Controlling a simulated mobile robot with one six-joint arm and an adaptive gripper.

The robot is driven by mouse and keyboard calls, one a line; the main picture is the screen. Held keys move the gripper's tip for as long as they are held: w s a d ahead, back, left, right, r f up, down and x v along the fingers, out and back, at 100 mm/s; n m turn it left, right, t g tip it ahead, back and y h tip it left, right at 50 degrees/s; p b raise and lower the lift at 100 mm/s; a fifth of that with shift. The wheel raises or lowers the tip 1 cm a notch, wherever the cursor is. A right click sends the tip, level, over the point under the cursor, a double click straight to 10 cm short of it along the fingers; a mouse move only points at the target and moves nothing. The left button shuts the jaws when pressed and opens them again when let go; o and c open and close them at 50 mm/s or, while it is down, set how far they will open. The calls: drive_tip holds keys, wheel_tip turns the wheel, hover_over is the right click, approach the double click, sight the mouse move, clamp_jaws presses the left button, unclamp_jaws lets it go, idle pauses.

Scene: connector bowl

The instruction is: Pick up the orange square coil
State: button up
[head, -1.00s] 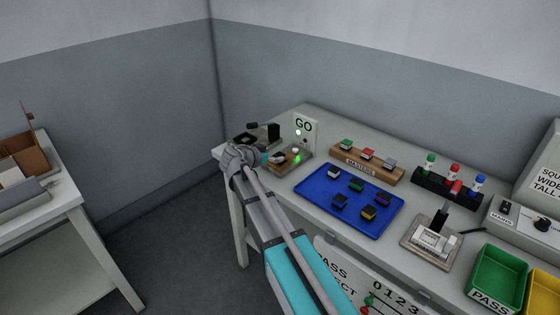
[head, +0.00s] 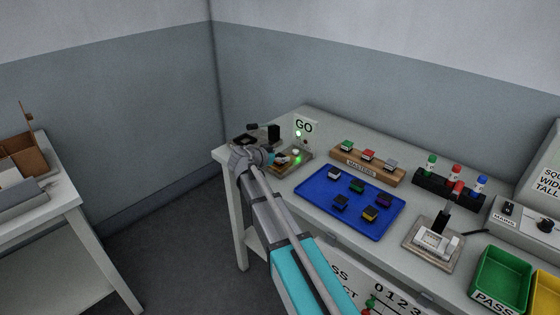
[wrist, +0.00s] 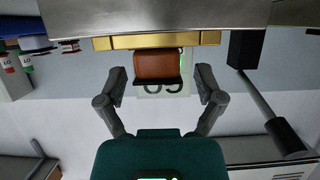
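The orange square coil (wrist: 158,65) shows in the wrist view as an orange-brown block with a dark flange, against a yellow strip and a grey metal piece. My gripper (wrist: 160,76) is open, with one finger on each side of the coil and a visible gap on both sides. In the head view my gripper (head: 268,156) is at the small test fixture (head: 303,160) at the table's far left end. There the wrist partly hides the fixture, and the coil's colour is hard to make out.
A GO sign (head: 304,127) with a green light stands behind the fixture. A black lever (wrist: 268,110) lies to one side in the wrist view. The blue tray (head: 323,196) with several coils and the wooden masters rack (head: 392,174) are to the right.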

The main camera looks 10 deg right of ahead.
clamp_jaws()
drive_tip(key=shift+r, duration=0.2)
wheel_tip(320, 180, up, 2)
drive_tip(key=p, duration=0.2)
drive_tip(key=shift+p, duration=0.3)
drive_tip(key=s+a+r+p, duration=0.3)
drive_tip(key=s+r+p, duration=0.7)
drive_tip(key=s, duration=0.3)
drive_tip(key=shift+s+a+r, duration=0.2)
drive_tip(key=shift+s+r, duration=0.1)
